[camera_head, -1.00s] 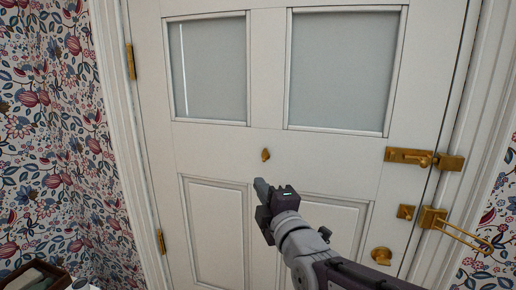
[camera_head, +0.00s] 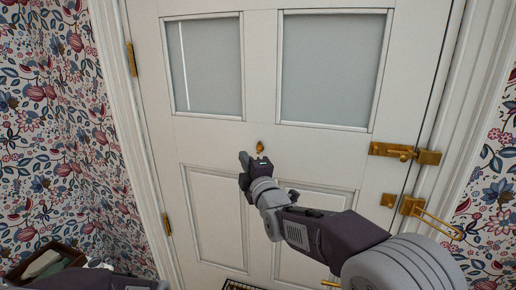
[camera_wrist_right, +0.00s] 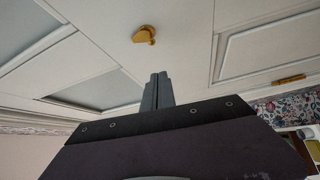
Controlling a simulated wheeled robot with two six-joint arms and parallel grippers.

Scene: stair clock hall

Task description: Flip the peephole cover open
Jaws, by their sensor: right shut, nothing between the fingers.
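The brass peephole cover (camera_head: 260,147) is a small drop-shaped piece at the middle of the white door (camera_head: 262,107), just below the two glass panes. It also shows in the right wrist view (camera_wrist_right: 142,35), with a small knob at its right end. It seems to lie flat on the door. My right gripper (camera_head: 244,158) is shut and empty, just left of and below the cover in the head view. In the wrist view its fingers (camera_wrist_right: 158,80) are together, with the cover ahead of the tips and a visible gap.
The door around the cover is clear.

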